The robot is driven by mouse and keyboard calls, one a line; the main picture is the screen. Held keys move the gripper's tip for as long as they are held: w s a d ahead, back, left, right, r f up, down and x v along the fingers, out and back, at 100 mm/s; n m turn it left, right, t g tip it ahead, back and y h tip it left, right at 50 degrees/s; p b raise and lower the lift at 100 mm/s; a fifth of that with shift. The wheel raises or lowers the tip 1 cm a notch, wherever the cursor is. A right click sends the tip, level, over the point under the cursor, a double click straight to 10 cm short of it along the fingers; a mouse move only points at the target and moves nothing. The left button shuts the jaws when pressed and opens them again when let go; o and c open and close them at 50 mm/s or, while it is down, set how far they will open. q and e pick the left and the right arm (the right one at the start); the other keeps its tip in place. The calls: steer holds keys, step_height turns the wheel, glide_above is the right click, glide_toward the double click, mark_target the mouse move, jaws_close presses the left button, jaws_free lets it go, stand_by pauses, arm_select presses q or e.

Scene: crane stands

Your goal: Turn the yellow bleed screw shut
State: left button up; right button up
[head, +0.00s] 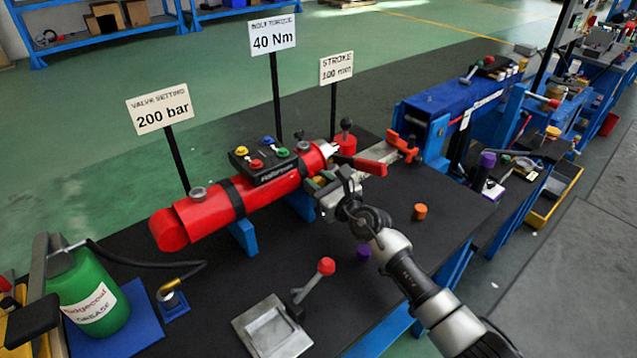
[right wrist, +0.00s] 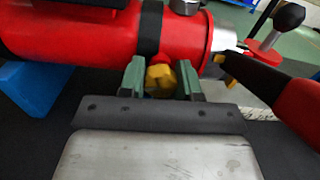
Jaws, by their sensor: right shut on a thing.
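The yellow bleed screw (right wrist: 160,78) sits low on the side of the red cylinder (right wrist: 75,38), near its right end, in the right wrist view. My right gripper (right wrist: 161,82) has its two green fingers on either side of the screw and is shut on it. In the head view the red cylinder (head: 205,212) lies on blue supports, and my right gripper (head: 322,187) is at its right end. The screw is mostly hidden there by the gripper. How far the screw is turned cannot be told. My left gripper is not in view.
A red-handled lever (head: 369,167) juts from the cylinder's right end, close to my gripper. A red-knobbed lever (head: 326,266), a purple cap (head: 364,252) and an orange cap (head: 420,212) stand on the dark bench. A green grease can (head: 92,297) stands at left.

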steer(key=m+p, duration=0.2)
steer(key=m, duration=0.1)
steer(key=shift+r, duration=0.1)
steer(key=shift+m+p, duration=0.8)
steer(key=shift+m, duration=1.2)
steer(key=o, duration=0.9)
steer(key=shift+o, duration=0.2)
steer(key=shift+s+d, duration=0.2)
steer(key=p+v, duration=0.2)
steer(key=v, duration=0.8)
steer(key=shift+s, duration=0.15)
